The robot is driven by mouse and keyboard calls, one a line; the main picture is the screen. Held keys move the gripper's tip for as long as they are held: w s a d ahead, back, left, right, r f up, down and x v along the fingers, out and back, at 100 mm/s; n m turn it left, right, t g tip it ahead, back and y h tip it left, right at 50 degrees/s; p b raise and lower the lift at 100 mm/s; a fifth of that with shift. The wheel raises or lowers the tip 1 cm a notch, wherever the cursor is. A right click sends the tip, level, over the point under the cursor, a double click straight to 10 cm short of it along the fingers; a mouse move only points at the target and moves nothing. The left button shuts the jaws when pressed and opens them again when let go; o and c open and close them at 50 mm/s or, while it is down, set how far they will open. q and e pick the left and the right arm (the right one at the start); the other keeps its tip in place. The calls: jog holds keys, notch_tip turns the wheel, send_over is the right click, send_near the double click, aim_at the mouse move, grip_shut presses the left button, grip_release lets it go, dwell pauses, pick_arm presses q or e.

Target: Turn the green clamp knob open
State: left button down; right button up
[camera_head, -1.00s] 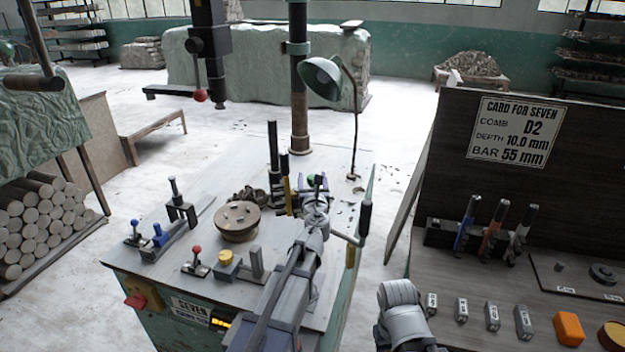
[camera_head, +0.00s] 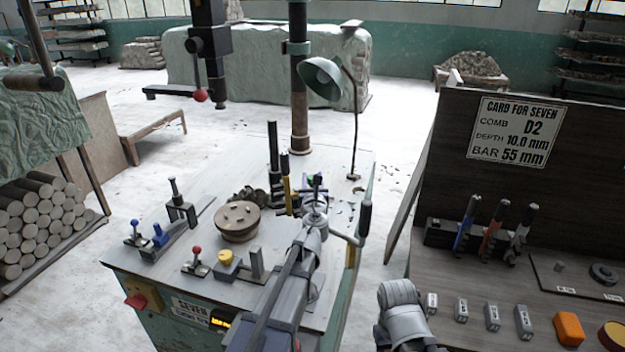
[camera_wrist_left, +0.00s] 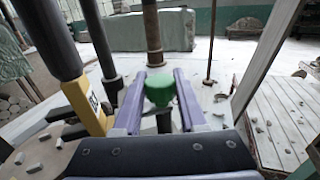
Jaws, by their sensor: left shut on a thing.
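The green clamp knob (camera_wrist_left: 160,88) stands between the two purple fingers of my left gripper (camera_wrist_left: 160,76) in the left wrist view. The fingers are shut on it, one on each side. In the head view my left gripper (camera_head: 314,186) is at the far right part of the machine table, beside the yellow-marked post. There the knob is mostly hidden by the gripper and wrist. My right gripper is not in view; only part of my right arm shows at the bottom.
A yellow-banded post (camera_wrist_left: 88,105) rises close left of the gripper. A round wooden disc (camera_head: 238,222) sits on the table (camera_head: 180,262). A lamp (camera_head: 322,78) stands behind. At right is a bench with a card (camera_head: 514,131) and several coloured-handled tools.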

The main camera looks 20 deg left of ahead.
pick_arm(q)
jog(key=shift+h, duration=0.3)
jog(key=m+h, duration=0.2)
jog(key=h, duration=0.1)
jog(key=m+h, duration=0.2)
jog(key=h, duration=0.1)
jog(key=shift+a+m+t, duration=0.15)
jog(key=shift+m+t, duration=0.15)
jog(key=shift+t, duration=0.1)
jog(key=shift+m+g+h, duration=0.4)
jog(key=shift+m+h, duration=0.7)
jog(key=shift+h, duration=1.1)
jog(key=shift+c, duration=2.3)
grip_release()
jog(key=shift+d, duration=0.2)
